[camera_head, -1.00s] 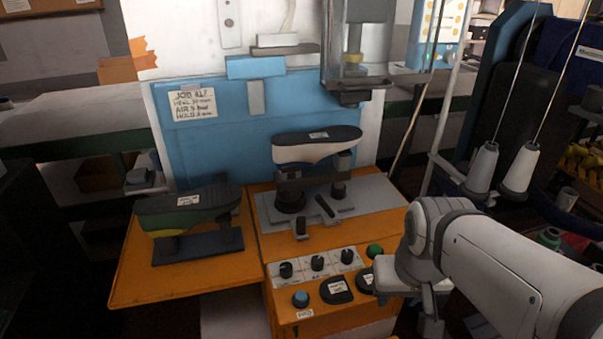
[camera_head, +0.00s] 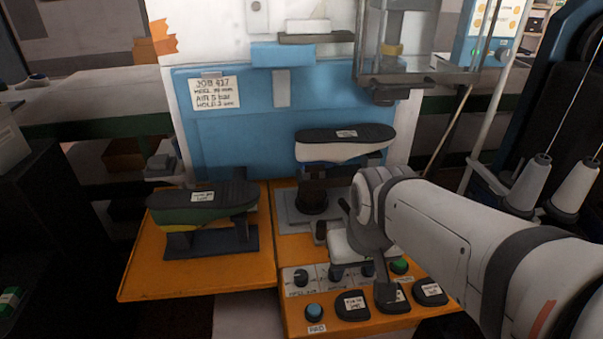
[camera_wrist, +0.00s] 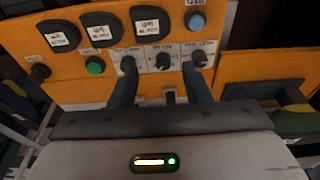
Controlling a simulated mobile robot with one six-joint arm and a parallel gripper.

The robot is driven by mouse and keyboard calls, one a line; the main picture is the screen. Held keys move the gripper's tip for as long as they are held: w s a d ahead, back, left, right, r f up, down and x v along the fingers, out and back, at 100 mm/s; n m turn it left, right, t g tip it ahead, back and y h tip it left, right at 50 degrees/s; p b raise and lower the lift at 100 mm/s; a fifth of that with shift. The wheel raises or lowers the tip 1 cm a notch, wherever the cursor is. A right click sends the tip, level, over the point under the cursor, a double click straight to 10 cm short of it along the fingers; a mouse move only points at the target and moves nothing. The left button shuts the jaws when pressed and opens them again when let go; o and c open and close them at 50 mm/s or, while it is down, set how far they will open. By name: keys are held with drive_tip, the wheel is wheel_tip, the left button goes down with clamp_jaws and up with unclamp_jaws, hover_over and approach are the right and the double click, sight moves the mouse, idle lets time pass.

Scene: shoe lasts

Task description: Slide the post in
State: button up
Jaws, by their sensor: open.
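A shoe last (camera_head: 345,146) with a dark top and white-and-blue sides sits on the machine in the head view. A dark round post (camera_head: 312,194) stands under its left end, on a grey plate (camera_head: 289,203). A short upright peg (camera_head: 320,232) stands at the plate's front. The last's other support is hidden behind my arm. My gripper (camera_head: 362,283) is open, low over the control panel. In the wrist view its two fingers (camera_wrist: 160,75) are apart, and a small grey peg-like part (camera_wrist: 169,97) shows between them, beyond the panel knobs. I cannot tell its distance.
The orange panel (camera_head: 300,326) carries several knobs, a blue button (camera_head: 314,311), a green button (camera_head: 400,266) and black labelled pads. A second last (camera_head: 203,204), dark over green and yellow, stands on the left orange shelf (camera_head: 150,288). A clear-guarded press head (camera_head: 400,40) hangs above right.

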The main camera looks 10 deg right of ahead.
drive_tip(key=shift+g, duration=0.7)
drive_tip(key=w, duration=0.3)
drive_tip(key=w+a, duration=0.1)
drive_tip(key=w, duration=0.3)
drive_tip(key=w+p, duration=0.1)
drive_tip(key=w, duration=0.2)
drive_tip(key=shift+w+a+r, duration=0.15)
drive_tip(key=shift+w+r, duration=0.1)
drive_tip(key=shift+w, duration=0.05)
drive_tip(key=g+p, duration=0.1)
hover_over(321, 223)
drive_tip(key=f, duration=0.2)
drive_tip(key=s+f, duration=0.1)
drive_tip(key=shift+f, duration=0.4)
drive_tip(key=shift+w+f, duration=0.2)
drive_tip(key=shift+w, duration=0.15)
drive_tip(key=shift+w+f, duration=0.1)
drive_tip(key=shift+f, duration=0.25)
wheel_tip(321, 223, down, 7)
drive_tip(key=shift+f, duration=0.15)
drive_tip(key=shift+c, duration=0.5)
clamp_jaws()
